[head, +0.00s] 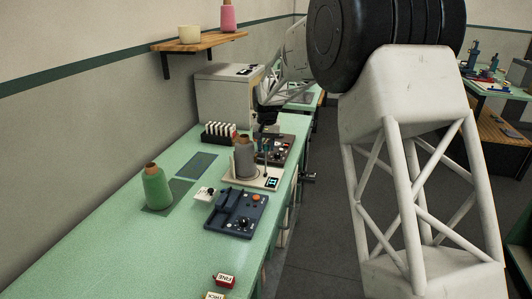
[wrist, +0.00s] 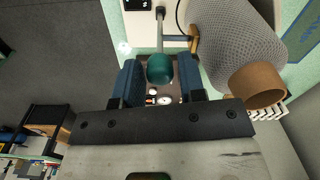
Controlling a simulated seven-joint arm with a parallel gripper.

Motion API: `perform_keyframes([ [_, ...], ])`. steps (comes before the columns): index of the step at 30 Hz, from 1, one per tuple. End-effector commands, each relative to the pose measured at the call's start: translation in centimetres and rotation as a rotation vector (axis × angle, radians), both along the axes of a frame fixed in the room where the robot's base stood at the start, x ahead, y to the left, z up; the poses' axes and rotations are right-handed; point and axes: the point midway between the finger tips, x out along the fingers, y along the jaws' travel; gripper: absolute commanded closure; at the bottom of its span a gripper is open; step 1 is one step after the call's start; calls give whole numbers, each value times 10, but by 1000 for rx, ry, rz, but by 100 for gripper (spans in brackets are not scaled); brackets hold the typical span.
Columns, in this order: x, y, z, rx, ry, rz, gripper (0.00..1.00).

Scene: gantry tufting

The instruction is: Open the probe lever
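The probe lever in the wrist view is a grey rod (wrist: 160,35) ending in a teal knob (wrist: 160,69). It rises from the white device (head: 262,183), beside a grey cone of yarn (head: 244,158) that also shows large in the wrist view (wrist: 238,45). My gripper (wrist: 160,88) has its two blue fingers apart, one on each side of the teal knob. Narrow gaps seem to show between knob and fingers, so it looks open around the knob and not clamped. In the head view my gripper (head: 267,120) is small and dark above the device.
A dark blue panel device (head: 236,213) stands in front, and a dark device with knobs (head: 283,150) behind. The yarn cone is close to my gripper's right in the wrist view.

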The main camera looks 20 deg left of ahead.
Motion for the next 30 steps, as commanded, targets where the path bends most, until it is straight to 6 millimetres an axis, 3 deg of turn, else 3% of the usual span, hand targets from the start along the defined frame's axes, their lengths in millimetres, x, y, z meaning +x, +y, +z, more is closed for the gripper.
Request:
perform_keyframes([
  [9, 0, 1, -28, 0, -1, 0, 63],
  [20, 0, 1, -32, 0, -1, 0, 63],
  [27, 0, 1, -32, 0, -1, 0, 96],
  [30, 0, 1, -32, 0, -1, 0, 100],
])
